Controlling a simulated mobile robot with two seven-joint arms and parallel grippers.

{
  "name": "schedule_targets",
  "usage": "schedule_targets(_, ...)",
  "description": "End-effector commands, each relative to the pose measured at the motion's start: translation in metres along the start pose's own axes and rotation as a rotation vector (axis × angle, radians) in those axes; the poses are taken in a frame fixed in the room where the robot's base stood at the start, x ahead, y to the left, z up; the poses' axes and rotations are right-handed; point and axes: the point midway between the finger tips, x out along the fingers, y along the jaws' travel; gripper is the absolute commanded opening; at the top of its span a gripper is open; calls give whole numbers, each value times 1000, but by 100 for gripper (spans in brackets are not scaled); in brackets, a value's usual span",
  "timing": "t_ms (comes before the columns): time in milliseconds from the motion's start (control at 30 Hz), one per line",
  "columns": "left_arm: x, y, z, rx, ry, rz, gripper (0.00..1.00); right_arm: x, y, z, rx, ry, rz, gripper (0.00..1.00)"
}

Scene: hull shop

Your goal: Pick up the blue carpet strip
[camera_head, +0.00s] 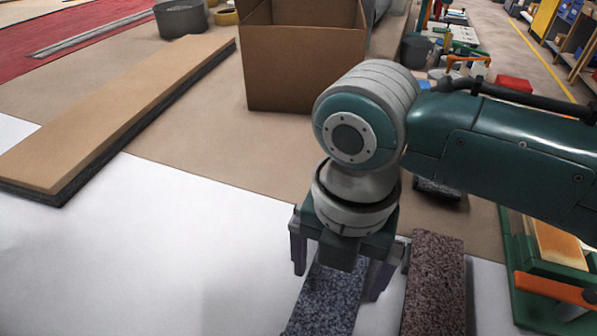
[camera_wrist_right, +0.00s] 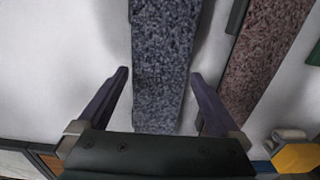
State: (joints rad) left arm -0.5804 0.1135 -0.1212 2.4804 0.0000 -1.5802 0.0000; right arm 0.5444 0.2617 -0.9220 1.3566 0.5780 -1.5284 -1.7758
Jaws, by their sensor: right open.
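The blue carpet strip (camera_head: 328,300) is a speckled blue-grey length lying on the white surface at the bottom of the head view. It also shows in the right wrist view (camera_wrist_right: 165,60), running up between the fingers. My right gripper (camera_head: 336,277) points down over the strip, with one finger on each side of it. In the right wrist view the right gripper (camera_wrist_right: 160,85) is open, with a gap between each finger and the strip. I cannot tell how high the fingertips are above the surface. My left gripper is not in view.
A reddish-brown carpet strip (camera_head: 435,285) lies close to the right of the blue one. A green tray (camera_head: 530,262) stands farther right. An open cardboard box (camera_head: 303,70) stands behind my arm. A long board (camera_head: 110,115) lies at left. The white surface at lower left is clear.

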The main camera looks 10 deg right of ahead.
Motion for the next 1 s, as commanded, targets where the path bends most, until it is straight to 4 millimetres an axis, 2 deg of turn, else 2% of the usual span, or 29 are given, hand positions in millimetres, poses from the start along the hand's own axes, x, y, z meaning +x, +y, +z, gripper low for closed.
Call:
schedule_targets(200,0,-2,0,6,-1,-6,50,0,0,0,0,0,0,98)
schedule_targets(800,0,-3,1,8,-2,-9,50,0,0,0,0,0,0,30)
schedule_targets(1000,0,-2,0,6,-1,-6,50,-1,0,0,0,-1,0,30)
